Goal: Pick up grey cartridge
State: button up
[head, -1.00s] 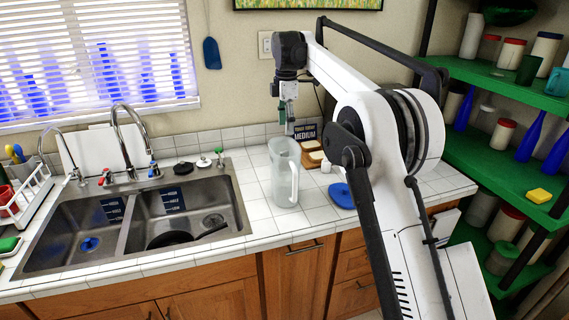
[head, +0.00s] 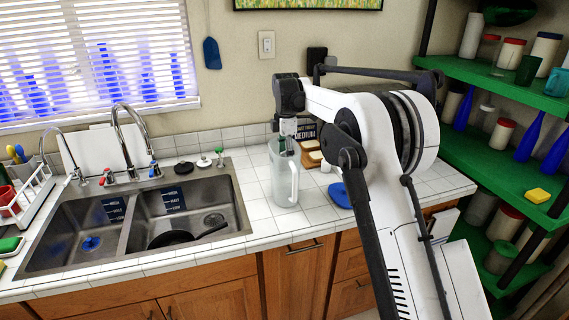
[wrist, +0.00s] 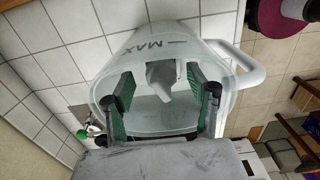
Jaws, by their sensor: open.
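A clear pitcher (head: 283,178) with its handle on the right stands on the tiled counter to the right of the sink. It also shows in the wrist view, with a "MAX" mark on its wall (wrist: 150,47). The grey cartridge (wrist: 163,78) shows inside the pitcher in the wrist view, between my fingers; I cannot make it out in the head view. My gripper (wrist: 160,84) is open, its green-padded fingers at the pitcher's mouth on either side of the cartridge. In the head view my gripper (head: 288,144) points down at the pitcher's top.
A blue lid (head: 340,195) lies on the counter right of the pitcher. A wooden holder (head: 311,156) and a dark sign marked "MEDIUM" stand behind it. The double sink (head: 130,222) is to the left. Green shelves (head: 480,150) with jars stand at the right.

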jog(key=shift+f, duration=1.45)
jog(key=c, duration=1.3)
